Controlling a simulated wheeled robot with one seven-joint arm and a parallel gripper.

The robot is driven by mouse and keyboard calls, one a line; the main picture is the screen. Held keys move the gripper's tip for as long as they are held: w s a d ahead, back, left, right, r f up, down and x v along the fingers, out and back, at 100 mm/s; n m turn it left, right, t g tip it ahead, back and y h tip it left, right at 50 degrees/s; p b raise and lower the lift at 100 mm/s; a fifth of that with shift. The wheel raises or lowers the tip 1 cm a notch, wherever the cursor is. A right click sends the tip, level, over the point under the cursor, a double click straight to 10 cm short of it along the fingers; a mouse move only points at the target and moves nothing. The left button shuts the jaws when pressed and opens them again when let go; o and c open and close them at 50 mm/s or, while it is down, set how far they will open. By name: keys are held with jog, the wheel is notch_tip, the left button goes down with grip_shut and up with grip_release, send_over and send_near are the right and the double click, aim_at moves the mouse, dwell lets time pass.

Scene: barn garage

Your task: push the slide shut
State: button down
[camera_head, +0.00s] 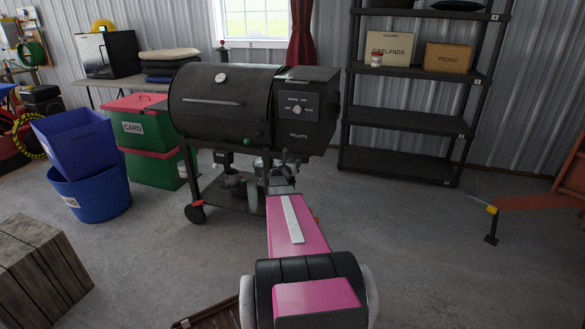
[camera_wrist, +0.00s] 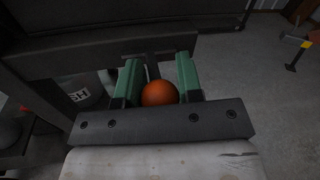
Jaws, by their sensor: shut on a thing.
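The black pellet grill (camera_head: 225,105) stands ahead of me. In the wrist view, a dark bar (camera_wrist: 152,68), which looks like the slide, comes out from under a dark beam of the grill and ends in an orange ball knob (camera_wrist: 160,93). My gripper (camera_wrist: 158,72) has a green finger on each side of the bar and knob and is shut on the knob. In the head view my gripper (camera_head: 284,162) is low at the grill's right half; the knob is hidden there. How far the slide stands out is hard to tell.
Green bins with red lids (camera_head: 150,130) and a blue tub (camera_head: 92,192) stand left of the grill. A dark shelf rack (camera_head: 405,122) stands behind right. An orange piece with a leg (camera_head: 535,202) is at right. Floor between is clear.

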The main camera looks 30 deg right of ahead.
jog(key=shift+w+d, duration=0.9)
jog(key=shift+d, duration=0.05)
jog(key=c, duration=0.8)
grip_release()
jog(key=shift+s, duration=0.1)
jog(key=v, duration=1)
jog(key=shift+s+a, duration=0.15)
jog(key=shift+a, duration=0.2)
